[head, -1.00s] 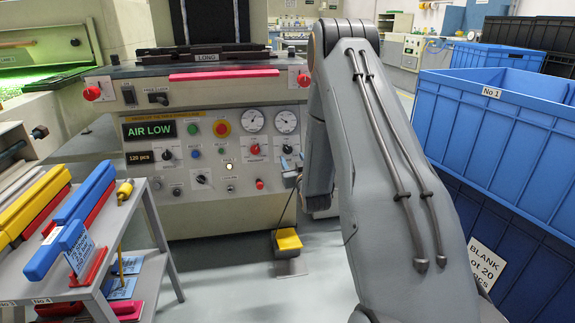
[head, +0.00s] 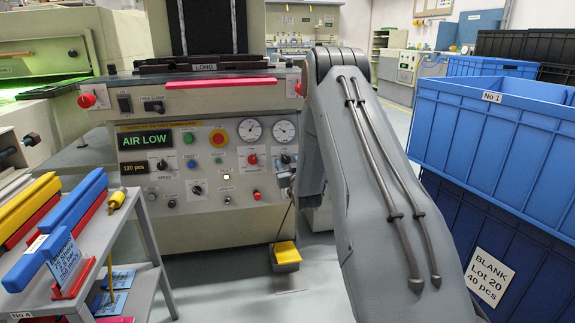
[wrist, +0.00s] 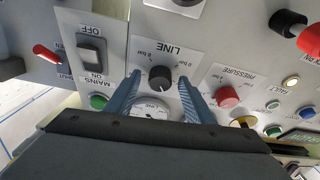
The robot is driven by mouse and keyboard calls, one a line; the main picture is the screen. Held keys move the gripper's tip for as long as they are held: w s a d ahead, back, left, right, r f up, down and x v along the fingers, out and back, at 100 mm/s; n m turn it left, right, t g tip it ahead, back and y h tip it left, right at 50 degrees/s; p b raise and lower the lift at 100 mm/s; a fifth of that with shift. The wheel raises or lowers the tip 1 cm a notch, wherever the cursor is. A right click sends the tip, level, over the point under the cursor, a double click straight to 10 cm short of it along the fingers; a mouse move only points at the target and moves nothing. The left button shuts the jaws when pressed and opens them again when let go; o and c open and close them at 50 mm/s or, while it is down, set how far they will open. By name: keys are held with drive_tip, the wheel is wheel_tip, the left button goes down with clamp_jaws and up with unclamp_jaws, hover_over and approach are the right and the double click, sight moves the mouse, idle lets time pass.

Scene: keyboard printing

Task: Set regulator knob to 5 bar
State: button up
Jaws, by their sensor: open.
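The regulator knob is a black round knob (wrist: 160,77) marked LINE on the grey panel, with bar marks around it. In the wrist view the panel is upside down. The same knob (head: 286,159) shows small in the head view, below the right gauge (head: 284,131). My gripper (wrist: 159,99) is open, one blue finger on each side of the knob in the wrist view. I cannot tell whether the fingers touch it. A gauge (wrist: 151,108) shows between the fingers, partly hidden. The knob's exact setting is too small to read. The display (head: 146,140) reads AIR LOW.
A red PRESSURE knob (wrist: 227,97) is close beside the fingers. A mains switch (wrist: 91,55) and green button (wrist: 98,101) are on the other side. Blue crates (head: 500,135) stand right of my arm; a cart (head: 150,235) with coloured bars stands left.

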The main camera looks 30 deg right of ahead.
drive_tip(key=c, duration=1)
drive_tip(key=shift+c, duration=0.2)
drive_tip(key=shift+a+m, duration=0.1)
drive_tip(key=shift+m, duration=0.2)
drive_tip(key=m+h+p, duration=0.1)
drive_tip(key=m+p, duration=0.1)
drive_tip(key=m, duration=0.1)
drive_tip(key=shift+a+r, duration=0.1)
drive_tip(key=m+h+p, duration=0.1)
drive_tip(key=m, duration=0.1)
drive_tip(key=m+g+p, duration=0.1)
drive_tip(key=m, duration=0.1)
drive_tip(key=shift+a+m+h, duration=0.1)
drive_tip(key=shift+m+h, duration=0.3)
drive_tip(key=m+g+p, duration=0.1)
drive_tip(key=m, duration=0.1)
drive_tip(key=m+h+p, duration=0.1)
drive_tip(key=m, duration=0.2)
drive_tip(key=shift+w+a+r+g, duration=0.1)
drive_tip(key=shift+w+r+g, duration=0.05)
drive_tip(key=shift+g, duration=0.25)
drive_tip(key=shift+m+g+p, duration=0.4)
drive_tip(key=shift+m+p, duration=0.2)
drive_tip(key=shift+m, duration=0.7)
